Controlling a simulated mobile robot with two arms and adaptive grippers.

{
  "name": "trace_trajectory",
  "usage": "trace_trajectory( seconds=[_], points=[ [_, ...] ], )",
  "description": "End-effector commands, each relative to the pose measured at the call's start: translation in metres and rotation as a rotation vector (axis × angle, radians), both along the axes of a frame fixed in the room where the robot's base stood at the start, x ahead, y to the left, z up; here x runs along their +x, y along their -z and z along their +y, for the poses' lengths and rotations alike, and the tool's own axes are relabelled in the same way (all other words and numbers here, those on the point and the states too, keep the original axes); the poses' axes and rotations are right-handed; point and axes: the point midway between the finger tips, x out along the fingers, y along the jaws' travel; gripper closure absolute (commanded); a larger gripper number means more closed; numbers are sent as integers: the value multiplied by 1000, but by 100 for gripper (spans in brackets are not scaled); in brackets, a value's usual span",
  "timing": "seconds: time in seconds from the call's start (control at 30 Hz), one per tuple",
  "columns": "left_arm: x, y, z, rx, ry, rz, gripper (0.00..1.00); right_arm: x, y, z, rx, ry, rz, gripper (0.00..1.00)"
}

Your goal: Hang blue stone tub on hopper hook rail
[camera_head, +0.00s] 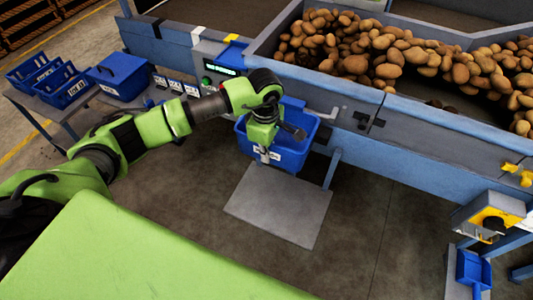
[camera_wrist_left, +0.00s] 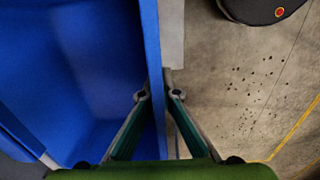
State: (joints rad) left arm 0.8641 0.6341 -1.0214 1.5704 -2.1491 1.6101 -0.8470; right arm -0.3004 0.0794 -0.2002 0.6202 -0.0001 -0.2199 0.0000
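The blue stone tub (camera_head: 291,157) is in front of the hopper's side, below the potatoes, above a grey floor plate. A pale bar (camera_head: 322,114) sticks out of the hopper side by the tub's right rim; I cannot tell whether the tub rests on it. My left gripper (camera_head: 264,152) is at the tub's front wall. In the left wrist view, my left gripper (camera_wrist_left: 158,82) has one finger inside the tub and one outside, closed against the wall of the blue tub (camera_wrist_left: 151,40). My right gripper is not in view.
The hopper (camera_head: 420,113) holds many potatoes. A grey plate (camera_head: 275,218) lies on the floor below the tub. More blue tubs (camera_head: 120,75) stand on a side table at left. A yellow and grey unit (camera_head: 492,214) is at right. Floor in front is clear.

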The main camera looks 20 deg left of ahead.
Motion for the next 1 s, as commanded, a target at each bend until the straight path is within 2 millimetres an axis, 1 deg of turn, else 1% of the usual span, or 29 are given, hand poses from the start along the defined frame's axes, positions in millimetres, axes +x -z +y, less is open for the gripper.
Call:
trace_trajectory(
  seconds=[0.33, 0.37, 0.4, 0.43, 0.8, 0.87, 1.0],
  points=[
    [1, 0, 0, -1, 0, -3, 100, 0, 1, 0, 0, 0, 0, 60],
    [1, 0, 0, 0, 0, -3, 94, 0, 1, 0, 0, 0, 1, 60],
    [1, 0, 0, 0, 0, -3, 84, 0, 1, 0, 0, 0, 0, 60],
    [1, 0, 0, 0, 0, -3, 76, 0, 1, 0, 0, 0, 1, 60],
    [0, 0, 0, 1, 0, 0, 76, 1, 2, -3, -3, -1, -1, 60],
    [0, -5, 0, 1, 0, -1, 76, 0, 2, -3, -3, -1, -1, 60],
    [0, -27, 0, 1, 2, -5, 76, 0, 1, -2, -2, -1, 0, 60]
  ],
)
